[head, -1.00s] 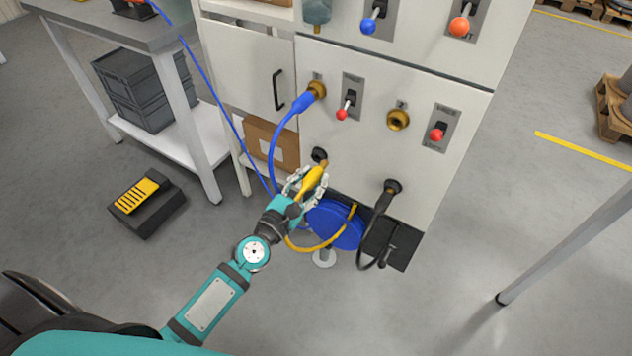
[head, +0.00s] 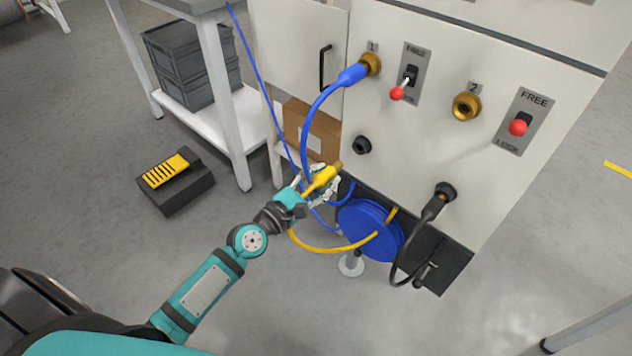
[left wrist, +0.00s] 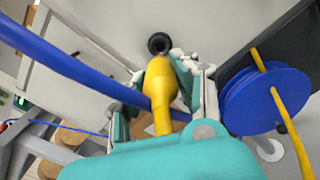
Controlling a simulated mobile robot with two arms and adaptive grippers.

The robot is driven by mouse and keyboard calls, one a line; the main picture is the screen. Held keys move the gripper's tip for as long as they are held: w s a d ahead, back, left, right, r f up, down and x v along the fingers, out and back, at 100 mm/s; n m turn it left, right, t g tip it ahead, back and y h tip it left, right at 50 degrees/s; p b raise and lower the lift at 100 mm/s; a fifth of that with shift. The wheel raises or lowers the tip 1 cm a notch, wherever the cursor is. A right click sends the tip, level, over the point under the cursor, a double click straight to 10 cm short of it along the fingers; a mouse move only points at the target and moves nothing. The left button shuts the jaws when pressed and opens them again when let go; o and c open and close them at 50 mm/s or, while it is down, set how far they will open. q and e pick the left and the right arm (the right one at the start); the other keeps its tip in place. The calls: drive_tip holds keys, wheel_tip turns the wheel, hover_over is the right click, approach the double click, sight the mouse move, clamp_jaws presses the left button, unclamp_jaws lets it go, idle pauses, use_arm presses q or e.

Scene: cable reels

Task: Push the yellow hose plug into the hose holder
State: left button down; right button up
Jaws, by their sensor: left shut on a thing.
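The yellow hose plug (head: 322,181) is held in my left gripper (head: 318,186), its tip pointing up and right toward the panel. In the left wrist view the yellow plug (left wrist: 160,85) sits between the fingers of the left gripper (left wrist: 180,88). The hose holder, a black round fitting (head: 362,145) on the white panel, is empty. It shows just beyond the plug tip in the left wrist view (left wrist: 159,43). In the head view the tip is apart from it, below and left. My right gripper is not in view.
A blue hose (head: 305,120) runs from socket 1 down close behind my left gripper. Brass socket 2 (head: 466,107) is empty. A black plug (head: 436,207) sits in another fitting. The yellow hose loops by a blue reel (head: 365,228). A cardboard box (head: 318,140) stands left of the holder.

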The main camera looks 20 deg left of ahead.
sight(336, 164)
use_arm(q)
drive_tip(key=x, duration=0.2)
drive_tip(key=shift+w+d, duration=0.15)
drive_tip(key=shift+w, duration=0.2)
drive_tip(key=shift+x, duration=1.05)
drive_tip(key=shift+w, duration=0.1)
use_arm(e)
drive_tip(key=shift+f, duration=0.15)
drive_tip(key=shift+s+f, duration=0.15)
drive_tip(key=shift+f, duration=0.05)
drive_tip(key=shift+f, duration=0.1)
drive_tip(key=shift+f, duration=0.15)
